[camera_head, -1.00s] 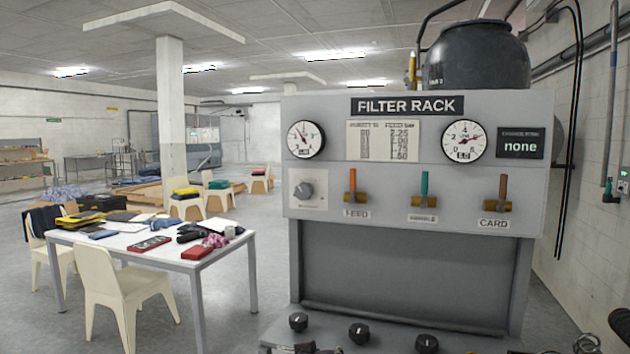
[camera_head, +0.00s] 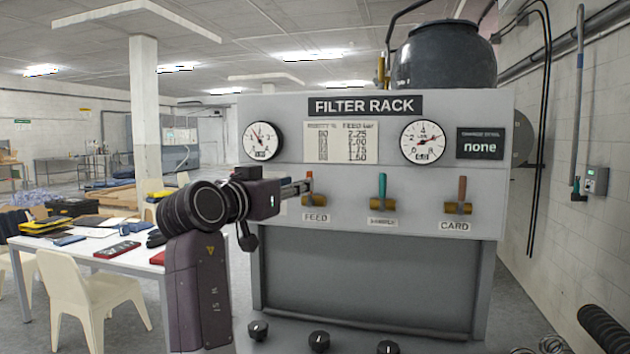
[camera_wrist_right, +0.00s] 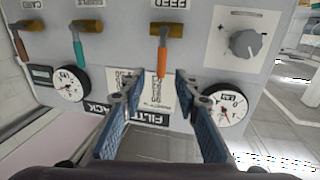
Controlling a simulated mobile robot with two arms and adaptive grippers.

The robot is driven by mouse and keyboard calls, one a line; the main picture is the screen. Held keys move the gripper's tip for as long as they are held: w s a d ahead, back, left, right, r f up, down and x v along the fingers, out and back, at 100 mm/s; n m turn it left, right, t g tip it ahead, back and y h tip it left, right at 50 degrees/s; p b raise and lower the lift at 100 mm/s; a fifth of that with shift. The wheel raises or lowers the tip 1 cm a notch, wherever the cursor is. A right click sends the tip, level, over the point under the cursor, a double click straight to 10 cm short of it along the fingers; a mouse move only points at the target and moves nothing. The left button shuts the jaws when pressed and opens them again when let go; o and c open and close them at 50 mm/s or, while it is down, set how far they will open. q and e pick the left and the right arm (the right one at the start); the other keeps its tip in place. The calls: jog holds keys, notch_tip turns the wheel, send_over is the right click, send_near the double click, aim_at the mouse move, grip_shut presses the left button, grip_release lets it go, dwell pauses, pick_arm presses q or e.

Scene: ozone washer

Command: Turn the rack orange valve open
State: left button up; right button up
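The filter rack (camera_head: 385,270) carries a row of valves. The FEED valve has an orange handle (camera_head: 309,182) pointing up from a brass body (camera_head: 314,200); the wrist view shows this handle (camera_wrist_right: 162,62) upside down. My right gripper (camera_head: 300,187) is at the FEED valve in the head view, partly covering it. In the wrist view my right gripper (camera_wrist_right: 157,85) is open, its two fingers on either side of the handle's line. Contact with the handle cannot be told. My left gripper is out of view.
The valve beside it has a teal handle (camera_head: 382,186). The CARD valve has a brown-orange handle (camera_head: 462,188). Both point up. A grey knob (camera_wrist_right: 247,43) is beside FEED. Gauges (camera_head: 423,142) and a "none" display (camera_head: 480,145) are above. A white table (camera_head: 140,262) and chair (camera_head: 85,300) stand left.

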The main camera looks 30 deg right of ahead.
aim_at(309, 201)
jog(key=p+x, duration=0.3)
jog(key=x, duration=0.4)
jog(key=shift+w+d, duration=0.15)
jog(key=shift+w, duration=0.1)
grip_shut()
